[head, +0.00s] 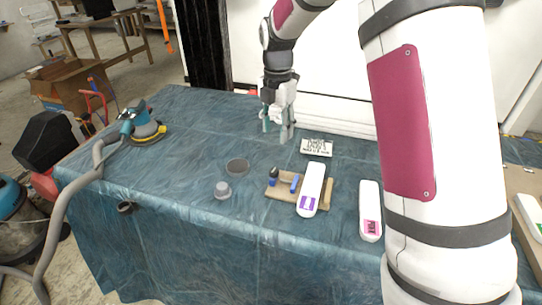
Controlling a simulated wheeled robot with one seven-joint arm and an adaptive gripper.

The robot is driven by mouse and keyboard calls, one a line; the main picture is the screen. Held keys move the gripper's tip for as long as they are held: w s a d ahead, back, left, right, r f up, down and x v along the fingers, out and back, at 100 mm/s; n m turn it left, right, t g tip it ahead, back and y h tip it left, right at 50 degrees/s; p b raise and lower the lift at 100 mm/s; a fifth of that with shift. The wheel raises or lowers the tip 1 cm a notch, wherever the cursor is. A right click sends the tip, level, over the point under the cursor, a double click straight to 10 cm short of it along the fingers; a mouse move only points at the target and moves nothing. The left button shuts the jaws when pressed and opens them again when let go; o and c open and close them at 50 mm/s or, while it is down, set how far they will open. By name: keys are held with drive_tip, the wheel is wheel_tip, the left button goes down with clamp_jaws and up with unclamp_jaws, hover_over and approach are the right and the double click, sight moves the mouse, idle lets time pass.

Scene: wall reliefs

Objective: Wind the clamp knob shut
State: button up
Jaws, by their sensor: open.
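My gripper (277,129) is open, pointing down over the back middle of the blue-covered table (190,150). I see nothing between its fingers. A wooden board (283,191) right of the table's middle carries a small dark upright piece (273,174) and blue pieces (294,184). A grey round knob-like piece (222,188) stands left of the board. A dark round piece (125,207) is at the table's front left edge. I cannot tell which of these is the clamp knob. My gripper is behind all of them and touches none.
A white lettered card (317,147) and dark disc (237,167) lie nearby. A sander (145,125) with hose fills the left. My arm hides the right side.

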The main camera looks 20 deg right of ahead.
sight(274, 170)
drive_tip(key=f+n, duration=0.1)
drive_tip(key=f, duration=0.4)
drive_tip(key=w+f+p, duration=0.1)
drive_tip(key=f, duration=0.4)
drive_tip(key=f+n+p, duration=0.1)
drive_tip(key=f, duration=0.5)
drive_tip(key=shift+w+n, duration=0.3)
clamp_jaws()
